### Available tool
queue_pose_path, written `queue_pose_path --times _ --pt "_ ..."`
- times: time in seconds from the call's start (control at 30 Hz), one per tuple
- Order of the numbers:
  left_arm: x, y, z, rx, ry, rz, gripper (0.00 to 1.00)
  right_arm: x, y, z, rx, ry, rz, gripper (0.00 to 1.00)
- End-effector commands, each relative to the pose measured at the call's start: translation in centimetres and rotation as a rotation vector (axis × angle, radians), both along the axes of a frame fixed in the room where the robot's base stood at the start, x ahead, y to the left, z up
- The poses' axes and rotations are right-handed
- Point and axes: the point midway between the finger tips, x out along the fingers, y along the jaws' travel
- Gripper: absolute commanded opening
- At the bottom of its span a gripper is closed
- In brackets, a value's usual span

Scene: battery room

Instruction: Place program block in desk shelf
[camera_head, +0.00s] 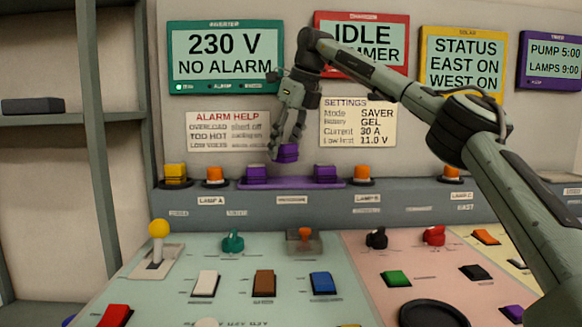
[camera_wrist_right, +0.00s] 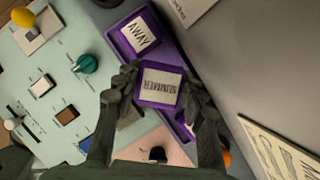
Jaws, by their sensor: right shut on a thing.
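My right gripper (camera_head: 288,146) is shut on a purple program block (camera_head: 288,153) and holds it above the purple tray (camera_head: 290,184). In the right wrist view the held block (camera_wrist_right: 160,84) sits between both fingers, its label reading SUMMER upside down. Two other purple blocks stand in the tray, one at its left end (camera_head: 256,174) and one at its right end (camera_head: 325,173). A block labelled AWAY (camera_wrist_right: 140,33) shows in the wrist view. Grey-green shelving (camera_head: 60,119) stands at the left; I cannot tell if it is the desk shelf. My left gripper is out of view.
A dark flat box (camera_head: 32,105) lies on the left shelving. Below, the sloped panel carries a yellow-knobbed lever (camera_head: 158,230), knobs and coloured switches. Screens and signs line the wall behind.

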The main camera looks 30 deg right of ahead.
Motion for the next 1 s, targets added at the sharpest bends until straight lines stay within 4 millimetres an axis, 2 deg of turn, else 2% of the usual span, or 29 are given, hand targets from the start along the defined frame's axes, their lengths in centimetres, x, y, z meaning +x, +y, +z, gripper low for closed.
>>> queue_pose_path --times 0.1,0.2,0.37,0.5,0.63,0.87,0.9,1.0 --pt "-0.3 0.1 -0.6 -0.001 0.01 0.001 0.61 0.2 -1.6 -0.9 0.001 0.0 -0.001 0.06" --pt "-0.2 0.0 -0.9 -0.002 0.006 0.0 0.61 0.2 -2.1 -1.4 0.0 0.0 0.001 0.06" --pt "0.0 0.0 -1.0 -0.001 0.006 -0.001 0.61 0.2 -2.3 -3.6 -0.001 0.002 0.002 0.06" --pt "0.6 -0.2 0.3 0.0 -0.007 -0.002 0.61 0.2 -2.2 -5.2 -0.001 0.001 0.002 0.06" --pt "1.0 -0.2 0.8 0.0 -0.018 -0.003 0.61 0.3 -2.2 -5.4 0.0 -0.001 0.001 0.06" --pt "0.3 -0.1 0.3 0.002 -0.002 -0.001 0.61 0.3 -2.2 -5.6 0.001 -0.001 0.001 0.06" --pt "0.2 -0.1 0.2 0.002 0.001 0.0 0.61 0.3 -2.2 -5.7 0.0 0.0 0.002 0.42" --pt "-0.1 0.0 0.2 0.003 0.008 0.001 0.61 0.3 -2.2 -5.6 0.0 0.0 0.001 0.54"
